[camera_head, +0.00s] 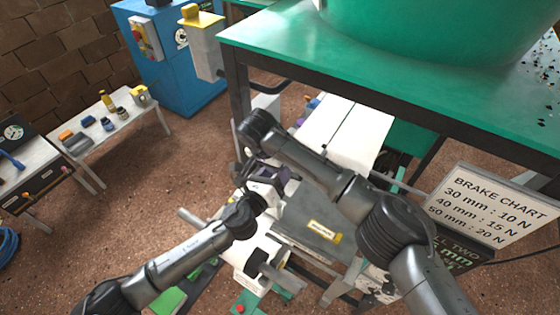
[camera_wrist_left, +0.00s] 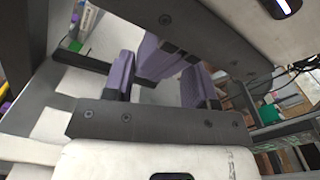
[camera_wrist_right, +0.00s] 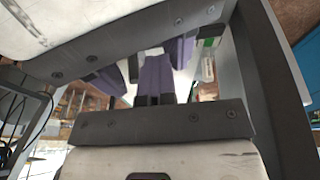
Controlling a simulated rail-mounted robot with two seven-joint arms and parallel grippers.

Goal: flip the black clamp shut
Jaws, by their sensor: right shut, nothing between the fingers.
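I cannot make out the black clamp for certain. A black part (camera_head: 257,258) sits on a white block near the bottom middle of the head view, but I cannot tell if it is the clamp. My left gripper (camera_wrist_left: 158,66) is open, its two purple fingers spread apart. My right gripper (camera_wrist_right: 158,80) is shut, with its purple fingers together and nothing seen between them. The grippers face each other closely, and the right fingers appear in the gap between the left fingers. In the head view both hands crowd around the purple fingers (camera_head: 280,174), and the arms hide part of the bench.
A grey bench top (camera_head: 310,215) with a yellow label lies beneath my right arm. A large green table (camera_head: 300,62) stands behind. A brake chart sign (camera_head: 495,205) is at the right. A side table (camera_head: 105,125) with small bottles stands at the left.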

